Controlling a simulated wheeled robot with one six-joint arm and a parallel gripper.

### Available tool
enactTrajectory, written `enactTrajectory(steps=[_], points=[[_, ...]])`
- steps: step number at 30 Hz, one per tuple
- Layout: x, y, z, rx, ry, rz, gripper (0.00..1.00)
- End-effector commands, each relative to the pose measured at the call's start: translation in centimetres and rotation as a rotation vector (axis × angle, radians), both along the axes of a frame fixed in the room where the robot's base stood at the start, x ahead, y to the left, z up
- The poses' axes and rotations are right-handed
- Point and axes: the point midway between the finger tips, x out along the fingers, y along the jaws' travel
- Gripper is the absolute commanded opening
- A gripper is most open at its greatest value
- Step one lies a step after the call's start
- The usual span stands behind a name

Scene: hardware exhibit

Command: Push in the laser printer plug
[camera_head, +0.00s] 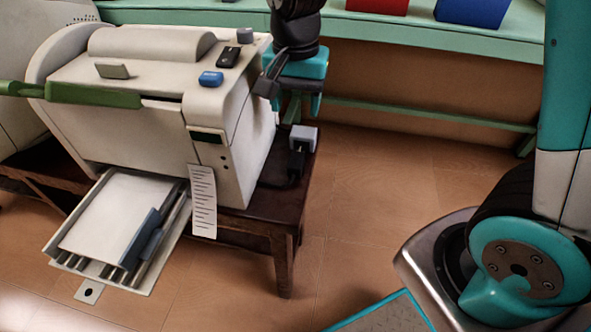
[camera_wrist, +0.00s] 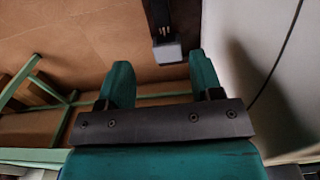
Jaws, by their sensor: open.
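The laser printer (camera_head: 150,110) is a cream machine on a dark wooden table. A light grey plug (camera_head: 303,137) is at the table's right end, beside a black part with a cord (camera_head: 293,168). In the wrist view the plug (camera_wrist: 168,51) shows metal prongs between it and a dark part (camera_wrist: 157,14), so it looks partly out. My gripper (camera_head: 300,108) is open and empty, above and behind the plug in the head view. In the wrist view its teal fingers (camera_wrist: 159,75) are spread, with the plug ahead of the gap, nearer the right finger.
The printer's pale side (camera_wrist: 235,45) is close to the right finger. A paper tray (camera_head: 120,220) sticks out in front. A green bench (camera_head: 400,30) with a red box (camera_head: 377,4) and blue box (camera_head: 472,11) stands behind.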

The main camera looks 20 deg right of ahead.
Motion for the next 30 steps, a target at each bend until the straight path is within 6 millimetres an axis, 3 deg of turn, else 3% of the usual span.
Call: enactTrajectory(steps=[12,18,24,30], points=[[-0.1,0.0,-9.8,-0.001,0.006,0.004,0.60],[-0.1,0.0,-13.6,0.000,0.004,0.004,0.60],[-0.1,0.0,-15.5,0.000,0.002,0.004,0.60],[-0.1,0.0,-15.8,0.001,0.001,0.004,0.60]])
